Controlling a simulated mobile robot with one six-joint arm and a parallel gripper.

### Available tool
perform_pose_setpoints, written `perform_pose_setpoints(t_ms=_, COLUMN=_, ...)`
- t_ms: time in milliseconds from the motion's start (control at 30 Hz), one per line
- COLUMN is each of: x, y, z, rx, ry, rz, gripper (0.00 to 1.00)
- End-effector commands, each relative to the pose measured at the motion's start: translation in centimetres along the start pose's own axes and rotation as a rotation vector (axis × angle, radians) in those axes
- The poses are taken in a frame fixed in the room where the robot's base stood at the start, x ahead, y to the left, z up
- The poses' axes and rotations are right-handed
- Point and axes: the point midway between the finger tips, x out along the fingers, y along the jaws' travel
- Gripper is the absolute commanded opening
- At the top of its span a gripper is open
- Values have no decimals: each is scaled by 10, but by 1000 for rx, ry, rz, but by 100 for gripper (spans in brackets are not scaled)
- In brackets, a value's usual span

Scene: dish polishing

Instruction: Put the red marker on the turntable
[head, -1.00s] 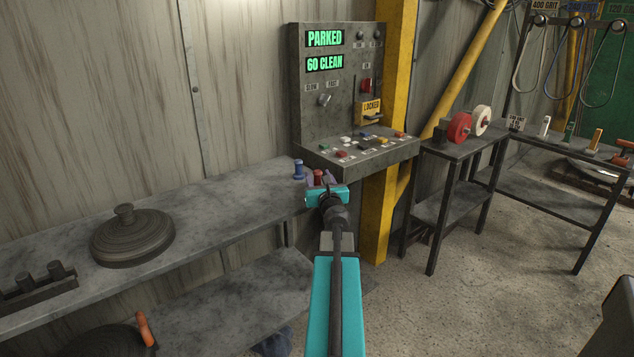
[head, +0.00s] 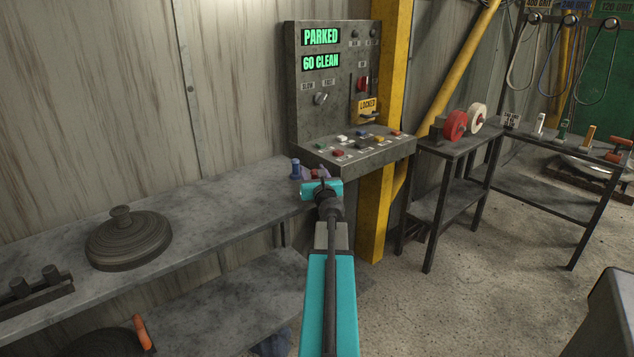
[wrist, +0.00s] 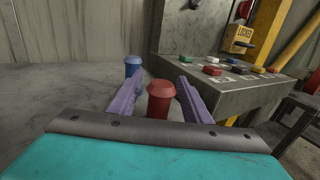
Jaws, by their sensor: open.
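The red marker (wrist: 158,99) is a short peg with a wide top, standing upright on the grey bench. In the wrist view it stands between the two purple fingers of my open gripper (wrist: 152,92), with no clear contact visible. In the head view my gripper (head: 318,178) is at the bench's right end and hides most of the red marker. A blue marker (wrist: 132,66) stands just beyond to the left; it also shows in the head view (head: 295,168). I cannot tell for sure which round piece is the turntable; a stepped grey disc with a knob (head: 128,240) lies on the bench.
A control box (head: 350,150) with coloured buttons stands close right of my gripper. A rack with dark pegs (head: 35,288) is at the bench's left. A side table (head: 455,148) holds red and white wheels. A shiny round plate (head: 577,167) lies low at the far right.

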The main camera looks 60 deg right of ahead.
Motion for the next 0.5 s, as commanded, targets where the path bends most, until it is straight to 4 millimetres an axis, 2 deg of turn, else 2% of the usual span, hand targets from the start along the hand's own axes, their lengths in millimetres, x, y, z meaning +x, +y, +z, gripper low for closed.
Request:
perform_pose_setpoints(t_ms=33, x=0, y=0, z=0, rx=0, ry=0, rz=0, gripper=44)
perform_pose_setpoints(t_ms=300, x=0, y=-1, z=0, rx=0, ry=0, rz=-1, gripper=0)
perform_pose_setpoints(t_ms=500, x=0, y=-1, z=0, rx=0, ry=0, rz=-1, gripper=0)
